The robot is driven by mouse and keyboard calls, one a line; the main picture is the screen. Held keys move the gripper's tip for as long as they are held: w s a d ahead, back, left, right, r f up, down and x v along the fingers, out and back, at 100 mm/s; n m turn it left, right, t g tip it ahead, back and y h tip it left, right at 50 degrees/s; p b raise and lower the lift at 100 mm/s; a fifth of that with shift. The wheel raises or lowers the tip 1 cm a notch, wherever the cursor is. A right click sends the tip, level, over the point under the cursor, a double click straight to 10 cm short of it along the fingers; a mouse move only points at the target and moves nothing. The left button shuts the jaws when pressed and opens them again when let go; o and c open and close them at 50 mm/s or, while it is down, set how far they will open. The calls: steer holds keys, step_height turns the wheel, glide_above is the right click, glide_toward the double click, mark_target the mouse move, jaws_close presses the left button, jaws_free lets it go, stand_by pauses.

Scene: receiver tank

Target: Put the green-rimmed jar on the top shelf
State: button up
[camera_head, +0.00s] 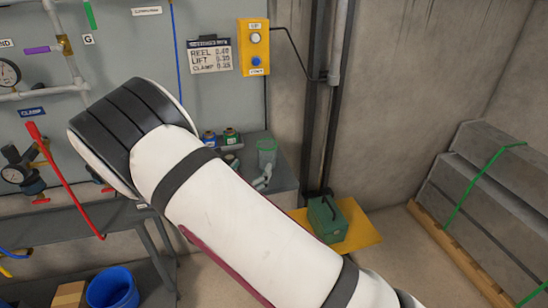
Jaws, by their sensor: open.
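A clear jar with a green rim (266,151) stands on a grey surface (284,174) right of centre, just beyond my white arm. Two small containers, one with a blue top (210,138) and one with a green top (231,137), stand to its left, partly hidden by my arm. A small pale grey object (262,181) lies just in front of the jar; I cannot tell what it is. At left is a grey rack (90,218) with a top level and a lower level. I cannot tell which surface is the top shelf. My gripper is not visible.
My arm crosses the middle of the view. Pipes, gauges and a red-handled lever (62,178) are at left. A blue bucket (112,289) is below. A green box (326,219) sits on a yellow mat (363,237). Strapped grey slabs (490,190) fill the right.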

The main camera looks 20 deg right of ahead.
mark_target(263, 151)
steer(key=x, duration=0.7)
steer(key=shift+d, duration=0.1)
steer(key=shift+f+b+x, duration=0.2)
steer(key=shift+b+x, duration=0.15)
steer(key=shift+x, duration=2.2)
steer(key=c, duration=1.4)
steer(key=shift+o, duration=0.2)
steer(key=shift+r, duration=0.15)
steer(key=shift+r, duration=0.25)
steer(key=s+a+r+p, duration=0.1)
steer(key=s+a+r, duration=0.1)
steer(key=s, duration=0.5)
steer(key=s+a+r+p, duration=0.1)
steer(key=s+a+r, duration=0.15)
steer(key=s, duration=0.55)
steer(key=s+d+n+t+y+p, duration=0.1)
steer(key=s+d+y+p, duration=0.1)
steer(key=s+d+p, duration=0.2)
steer(key=s+p, duration=0.1)
steer(key=s, duration=0.2)
steer(key=shift+s+d+r+n+p, duration=0.25)
steer(key=shift+s+d+n+p, duration=0.05)
steer(key=shift+d+p, duration=0.1)
